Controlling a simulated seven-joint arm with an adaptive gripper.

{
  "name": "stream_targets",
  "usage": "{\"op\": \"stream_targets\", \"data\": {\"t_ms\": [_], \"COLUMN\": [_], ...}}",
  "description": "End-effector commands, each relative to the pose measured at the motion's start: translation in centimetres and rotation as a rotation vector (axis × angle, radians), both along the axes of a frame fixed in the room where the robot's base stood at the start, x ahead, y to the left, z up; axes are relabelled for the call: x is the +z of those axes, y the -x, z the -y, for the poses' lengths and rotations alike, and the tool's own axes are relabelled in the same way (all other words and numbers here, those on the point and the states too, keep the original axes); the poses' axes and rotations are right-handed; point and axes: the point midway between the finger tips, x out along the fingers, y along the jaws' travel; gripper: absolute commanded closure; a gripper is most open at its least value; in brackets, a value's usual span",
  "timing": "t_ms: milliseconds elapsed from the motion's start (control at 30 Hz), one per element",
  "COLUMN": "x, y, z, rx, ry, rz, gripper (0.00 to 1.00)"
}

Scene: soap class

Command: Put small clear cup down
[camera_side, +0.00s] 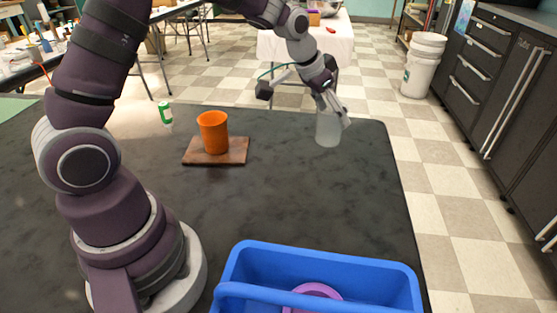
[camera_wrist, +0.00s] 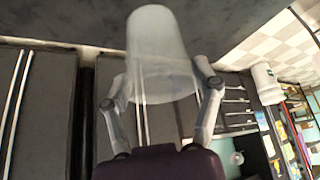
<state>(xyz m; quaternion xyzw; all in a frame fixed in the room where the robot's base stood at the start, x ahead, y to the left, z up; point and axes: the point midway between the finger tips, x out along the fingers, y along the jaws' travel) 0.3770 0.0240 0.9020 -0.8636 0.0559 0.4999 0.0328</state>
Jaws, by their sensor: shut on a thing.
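A small clear cup (camera_side: 328,131), frosted and see-through, is at the far right part of the dark table. My gripper (camera_side: 333,108) is at its upper part, with the arm reaching down to it from above left. In the wrist view the clear cup (camera_wrist: 160,52) fills the top middle, and the fingers of my gripper (camera_wrist: 162,88) close on it from both sides near its wide end. The cup looks about upright in the side view. Whether its base touches the table I cannot tell.
An orange cup (camera_side: 213,131) stands on a brown wooden board (camera_side: 236,152) left of the clear cup. A small green and white container (camera_side: 165,113) stands behind it. A blue bin (camera_side: 400,281) with a purple item (camera_side: 313,291) sits at the front. The table's middle (camera_side: 300,200) is clear.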

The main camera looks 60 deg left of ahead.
Motion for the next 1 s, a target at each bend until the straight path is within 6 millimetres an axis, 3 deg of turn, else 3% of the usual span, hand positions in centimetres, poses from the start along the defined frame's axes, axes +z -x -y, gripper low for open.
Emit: {"op": "stream_targets", "data": {"t_ms": [100, 200, 300, 400, 467, 900, 1000], "x": [0.1, 0.2, 0.5, 0.6, 0.2, -8.6, -9.4], "y": [0.8, 2.2, 3.7, 4.7, 5.1, 5.2, 5.2], "z": [6.0, 10.7, 14.0, 15.9, 16.4, 16.6, 16.6], "rx": [-0.303, -0.561, -0.759, -0.877, -0.912, -0.925, -0.923], "ry": [0.001, 0.002, 0.001, 0.002, 0.002, 0.004, 0.001], "rz": [0.001, 0.001, 0.002, 0.001, -0.001, -0.003, 0.0], "gripper": [0.55, 0.55, 0.55, 0.55, 0.55, 0.55, 0.55]}}
